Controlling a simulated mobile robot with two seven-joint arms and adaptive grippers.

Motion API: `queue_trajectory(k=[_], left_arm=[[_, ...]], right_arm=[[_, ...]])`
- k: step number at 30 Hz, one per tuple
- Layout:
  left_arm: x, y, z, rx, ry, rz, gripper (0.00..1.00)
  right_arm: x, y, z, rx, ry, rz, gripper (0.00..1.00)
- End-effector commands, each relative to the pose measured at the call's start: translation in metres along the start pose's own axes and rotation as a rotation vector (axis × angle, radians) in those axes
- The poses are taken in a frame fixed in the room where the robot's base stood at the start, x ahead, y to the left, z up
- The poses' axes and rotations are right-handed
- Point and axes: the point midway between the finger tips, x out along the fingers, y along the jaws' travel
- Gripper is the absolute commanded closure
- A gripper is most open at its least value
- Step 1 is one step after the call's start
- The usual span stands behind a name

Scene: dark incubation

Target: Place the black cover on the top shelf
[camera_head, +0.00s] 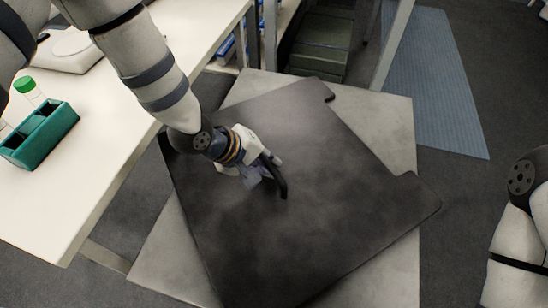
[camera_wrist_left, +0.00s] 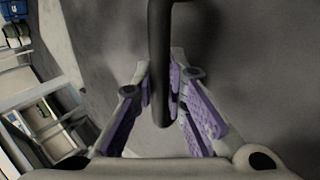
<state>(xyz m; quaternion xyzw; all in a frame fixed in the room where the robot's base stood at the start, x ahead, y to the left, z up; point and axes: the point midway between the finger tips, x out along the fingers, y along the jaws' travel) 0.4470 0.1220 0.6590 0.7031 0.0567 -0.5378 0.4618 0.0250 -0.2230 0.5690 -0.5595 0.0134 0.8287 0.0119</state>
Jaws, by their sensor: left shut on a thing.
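The black cover (camera_head: 330,170) is a large dark panel with notched corners. It lies tilted in the picture over a light grey surface (camera_head: 160,250), and I cannot tell whether it touches it. My left gripper (camera_head: 270,172) is at the middle of the cover, shut on its dark bar handle (camera_head: 280,187). In the left wrist view the handle (camera_wrist_left: 159,60) runs between the purple finger pads of my left gripper (camera_wrist_left: 165,100). My right arm shows at the right edge, but its gripper is out of view. I cannot tell which surface is the top shelf.
A white bench (camera_head: 110,140) on the left holds a green tube rack (camera_head: 42,135) with a green-capped tube (camera_head: 28,88). Behind the cover is a shelving frame with dark green boxes (camera_head: 318,45). A blue floor mat (camera_head: 435,85) lies at the back right.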

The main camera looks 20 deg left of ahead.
Motion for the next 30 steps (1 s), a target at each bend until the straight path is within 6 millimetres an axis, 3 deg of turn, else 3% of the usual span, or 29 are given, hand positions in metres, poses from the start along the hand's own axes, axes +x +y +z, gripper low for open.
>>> queue_trajectory(k=[9, 10, 12, 21, 25, 30], left_arm=[[0.004, -0.004, 0.001, -0.002, -0.005, -0.004, 1.0], [0.004, -0.005, 0.002, -0.002, -0.006, -0.006, 0.84], [0.004, -0.005, 0.002, -0.001, -0.005, -0.006, 0.68], [0.002, -0.003, 0.002, -0.001, -0.005, -0.005, 0.68], [-0.019, 0.0, 0.0, -0.003, -0.001, -0.002, 0.68], [-0.069, 0.003, -0.001, -0.002, 0.002, 0.006, 0.68]], right_arm=[[0.003, 0.0, 0.003, 0.0, -0.012, 0.001, 0.6], [0.003, 0.0, 0.003, 0.0, -0.012, 0.001, 0.6], [0.003, 0.0, 0.003, 0.0, -0.011, 0.001, 0.6], [0.002, 0.0, 0.003, 0.0, -0.01, 0.001, 0.6], [-0.005, 0.0, 0.0, 0.0, 0.007, 0.0, 0.6], [-0.022, 0.0, -0.007, 0.001, 0.048, -0.002, 0.6]])
